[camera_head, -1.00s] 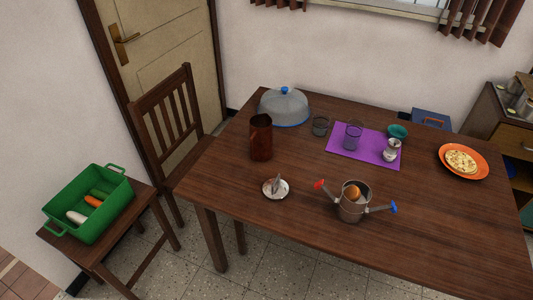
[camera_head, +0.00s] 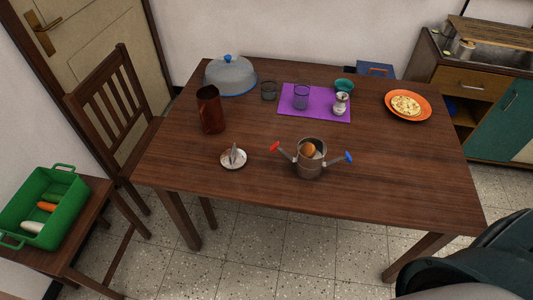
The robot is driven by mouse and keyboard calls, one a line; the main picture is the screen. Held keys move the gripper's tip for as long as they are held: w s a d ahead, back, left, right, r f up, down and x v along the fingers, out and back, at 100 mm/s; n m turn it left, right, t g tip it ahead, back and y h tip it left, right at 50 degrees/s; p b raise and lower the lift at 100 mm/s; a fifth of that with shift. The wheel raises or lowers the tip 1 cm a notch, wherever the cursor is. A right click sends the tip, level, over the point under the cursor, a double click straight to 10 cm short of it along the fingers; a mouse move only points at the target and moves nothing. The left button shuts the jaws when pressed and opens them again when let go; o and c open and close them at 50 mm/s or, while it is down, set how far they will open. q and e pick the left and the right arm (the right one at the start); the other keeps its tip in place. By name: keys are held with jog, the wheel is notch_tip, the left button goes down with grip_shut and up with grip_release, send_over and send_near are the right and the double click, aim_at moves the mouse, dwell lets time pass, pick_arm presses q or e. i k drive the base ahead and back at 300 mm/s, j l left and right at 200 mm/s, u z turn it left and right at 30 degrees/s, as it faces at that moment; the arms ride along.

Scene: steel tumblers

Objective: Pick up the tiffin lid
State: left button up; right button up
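The tiffin lid (camera_head: 233,161) appears to be the small round silver disc with an upright grey piece at its middle. It lies flat on the wooden table (camera_head: 260,180), near the front edge, left of the tiffin. The open steel tiffin (camera_head: 310,163) stands upright with a brown egg-like thing (camera_head: 308,149) in it. Its red-tipped and blue-tipped side clips stick outward. Neither of my grippers is in view. A dark part of my own body shows at the lower right corner.
A dark red-brown jug (camera_head: 210,112) stands behind and left of the lid. A blue-rimmed dome cover (camera_head: 231,78), a purple mat (camera_head: 315,112) with cups, and an orange plate (camera_head: 408,105) are farther back. The table's right front is clear.

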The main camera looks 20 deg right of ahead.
aim_at(234, 158)
jog(key=i+j+z, duration=0.45)
jog(key=j, duration=0.2)
jog(key=j+z, duration=0.2)
jog(key=j, duration=0.15)
jog(key=i+j+z, duration=0.1)
jog(key=j+z, duration=0.15)
jog(key=j, duration=0.15)
jog(key=j+z, duration=0.2)
jog(key=j, duration=0.2)
jog(key=i, duration=0.05)
